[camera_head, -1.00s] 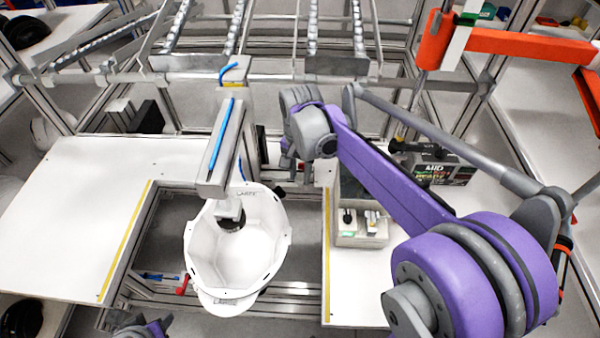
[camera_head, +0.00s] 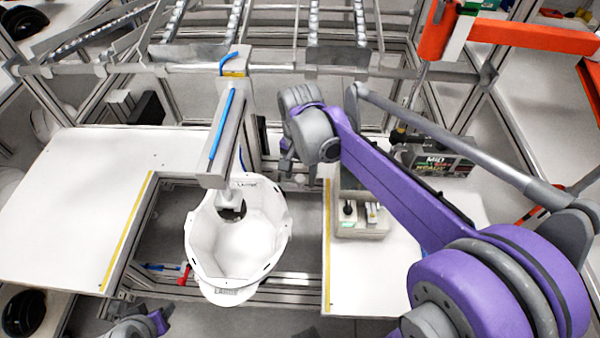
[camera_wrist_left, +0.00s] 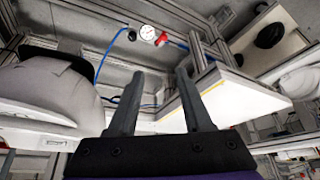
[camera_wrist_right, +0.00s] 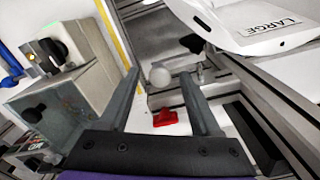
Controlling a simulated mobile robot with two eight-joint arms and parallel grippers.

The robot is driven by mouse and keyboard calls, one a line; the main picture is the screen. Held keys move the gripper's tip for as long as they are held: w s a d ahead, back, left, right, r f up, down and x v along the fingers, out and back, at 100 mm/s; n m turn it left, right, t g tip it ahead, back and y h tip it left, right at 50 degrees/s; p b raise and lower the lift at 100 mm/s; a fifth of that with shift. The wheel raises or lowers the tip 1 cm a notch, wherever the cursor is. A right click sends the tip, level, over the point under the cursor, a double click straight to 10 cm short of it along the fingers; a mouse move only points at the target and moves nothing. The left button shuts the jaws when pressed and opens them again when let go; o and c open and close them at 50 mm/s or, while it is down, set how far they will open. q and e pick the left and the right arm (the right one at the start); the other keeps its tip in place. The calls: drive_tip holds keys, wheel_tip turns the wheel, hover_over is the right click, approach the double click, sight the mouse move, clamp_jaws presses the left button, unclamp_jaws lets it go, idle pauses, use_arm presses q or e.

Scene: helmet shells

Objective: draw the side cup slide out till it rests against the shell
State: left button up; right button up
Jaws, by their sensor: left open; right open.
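The white helmet shell (camera_head: 250,240) sits open side up below the overhead arm of the fixture, in the gap between two white tabletops. Its rim marked LARGE shows at upper right in the right wrist view (camera_wrist_right: 255,22). My right gripper (camera_head: 288,168) is just beyond the shell's far right rim. In the right wrist view it is open and empty, with a pale round knob (camera_wrist_right: 160,76), possibly the side cup slide's, beyond and between its fingers (camera_wrist_right: 165,85). The slide's cup is not clearly visible. My left gripper (camera_wrist_left: 157,75) is open and empty, with the shell (camera_wrist_left: 45,95) to its left.
A grey box with switches (camera_head: 360,220) stands on the right tabletop (camera_head: 375,280), close to my right gripper. A red handle (camera_wrist_right: 165,117) lies below the knob. The left tabletop (camera_head: 70,220) is mostly clear.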

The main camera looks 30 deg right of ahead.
use_arm(q)
drive_tip(key=shift+w+r+p, duration=0.15)
drive_tip(key=shift+r+p, duration=0.25)
drive_tip(key=shift+r, duration=0.1)
use_arm(e)
wheel_tip(320, 180, up, 11)
drive_tip(key=shift+s+f, duration=0.1)
drive_tip(key=shift+f, duration=0.05)
